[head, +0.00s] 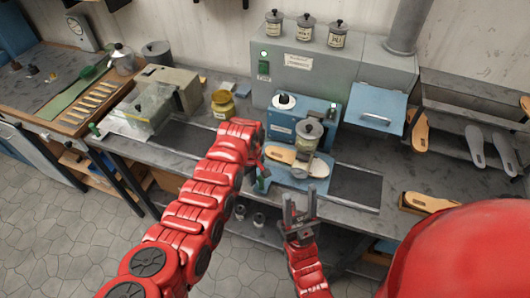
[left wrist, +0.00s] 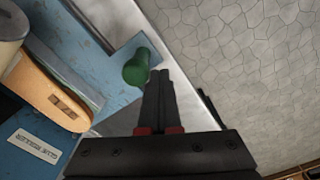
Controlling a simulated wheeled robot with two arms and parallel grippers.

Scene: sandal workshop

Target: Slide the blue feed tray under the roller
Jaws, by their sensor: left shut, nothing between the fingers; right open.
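The blue feed tray (head: 290,182) lies at the front of the blue glue roller machine (head: 285,122), with a tan sandal sole (head: 318,168) on it. My right gripper (head: 298,200) is open and empty in front of the bench.
Dark plates (head: 354,186) flank the machine on the bench. A yellow jar (head: 222,104) and a grey press (head: 150,105) stand to the left. The floor in front is clear.

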